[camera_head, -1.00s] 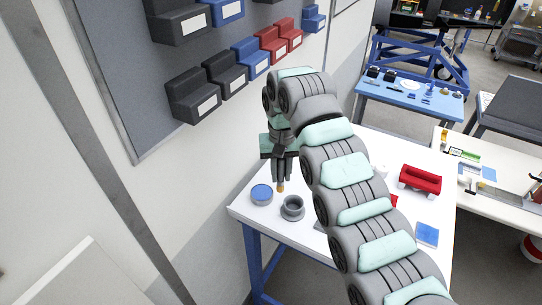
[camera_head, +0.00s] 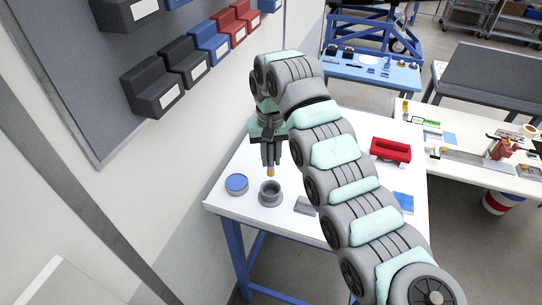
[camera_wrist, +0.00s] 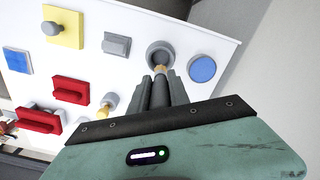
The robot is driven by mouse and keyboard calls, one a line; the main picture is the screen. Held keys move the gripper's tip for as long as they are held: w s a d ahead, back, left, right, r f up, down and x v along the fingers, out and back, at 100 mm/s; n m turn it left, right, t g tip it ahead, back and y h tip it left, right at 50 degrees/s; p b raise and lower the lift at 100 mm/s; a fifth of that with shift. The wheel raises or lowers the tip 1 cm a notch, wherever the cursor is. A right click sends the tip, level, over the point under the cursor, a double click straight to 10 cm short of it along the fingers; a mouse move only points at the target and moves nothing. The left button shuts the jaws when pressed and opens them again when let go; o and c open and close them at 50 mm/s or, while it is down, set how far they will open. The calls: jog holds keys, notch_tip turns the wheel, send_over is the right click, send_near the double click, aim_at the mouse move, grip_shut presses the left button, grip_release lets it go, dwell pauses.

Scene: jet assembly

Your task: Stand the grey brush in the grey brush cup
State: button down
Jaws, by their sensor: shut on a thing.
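My gripper (camera_head: 270,155) points down over the white table and is shut on the grey brush. The brush's tan tip (camera_head: 270,171) sticks out below the fingers; most of its body is hidden between them. The tip also shows in the wrist view (camera_wrist: 160,70). The grey brush cup (camera_head: 270,194) stands upright on the table, open at the top, just below the tip in the head view. In the wrist view the tip overlaps the near rim of the cup (camera_wrist: 160,50). The brush appears upright and above the cup; the exact gap cannot be told.
A round blue-topped container (camera_head: 237,184) stands left of the cup near the table edge. A grey block (camera_head: 305,206), a red holder (camera_head: 390,150) and a blue block (camera_head: 404,202) lie to the right. Wall bins (camera_head: 153,86) hang at the left.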

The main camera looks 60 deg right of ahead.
aim_at(271, 176)
jog(key=shift+f+b, duration=3.55)
jog(key=shift+f, duration=1.45)
jog(key=shift+f, duration=0.25)
jog(key=c, duration=1.1)
grip_release()
jog(key=shift+c, duration=0.2)
jog(key=shift+r, duration=0.1)
notch_tip(271, 176, up, 11)
jog(key=shift+f+b, duration=0.15)
jog(key=shift+b, duration=0.65)
